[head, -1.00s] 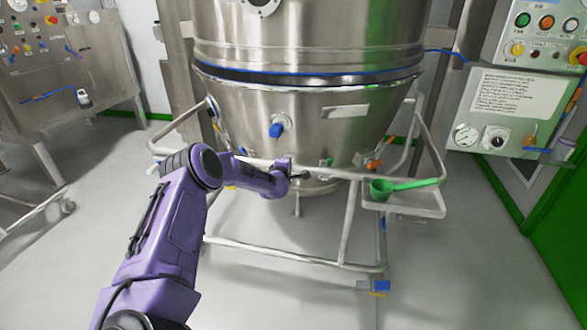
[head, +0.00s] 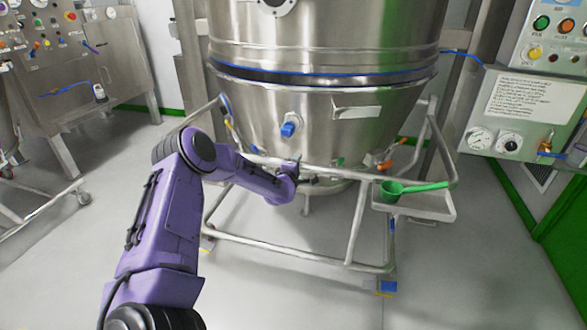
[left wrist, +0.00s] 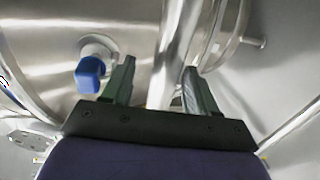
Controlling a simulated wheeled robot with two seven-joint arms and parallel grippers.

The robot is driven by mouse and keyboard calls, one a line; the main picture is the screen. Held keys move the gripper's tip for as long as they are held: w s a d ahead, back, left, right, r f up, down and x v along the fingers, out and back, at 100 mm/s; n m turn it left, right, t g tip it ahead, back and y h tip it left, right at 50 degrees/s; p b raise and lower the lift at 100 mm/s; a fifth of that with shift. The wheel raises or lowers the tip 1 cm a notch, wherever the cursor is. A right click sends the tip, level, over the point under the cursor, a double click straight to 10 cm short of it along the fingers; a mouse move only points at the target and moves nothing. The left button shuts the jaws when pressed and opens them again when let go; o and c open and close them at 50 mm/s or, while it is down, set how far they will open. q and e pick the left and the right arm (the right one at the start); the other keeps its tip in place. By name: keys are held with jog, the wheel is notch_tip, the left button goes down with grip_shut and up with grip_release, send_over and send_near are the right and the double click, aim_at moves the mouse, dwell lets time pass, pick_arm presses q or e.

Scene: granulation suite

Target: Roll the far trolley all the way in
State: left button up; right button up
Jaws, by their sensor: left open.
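The trolley (head: 270,247) is a frame of steel tubes carrying a conical steel bowl (head: 250,115). It stands in the middle of the head view beneath a steel vessel (head: 330,35). A dark seam with a blue line shows between bowl and vessel. A push bar (head: 400,177) runs across the trolley's front. My left gripper (head: 312,178) is at this bar, left of its middle. In the left wrist view my left gripper (left wrist: 158,85) is open, with a steel tube (left wrist: 166,65) between its fingers. The bowl's blue valve (left wrist: 90,72) is beside them. My right gripper is not in view.
A tray (head: 435,211) with a green scoop (head: 415,187) is on the trolley's right. A control panel (head: 520,110) with gauges stands at the right. Another wheeled steel frame (head: 45,205) is at the left. The floor in front is clear.

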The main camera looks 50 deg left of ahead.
pick_arm(q)
jog(key=v, duration=0.5)
jog(key=shift+s+d+r+p, duration=0.15)
jog(key=shift+s+p, duration=0.1)
jog(key=shift+p, duration=0.15)
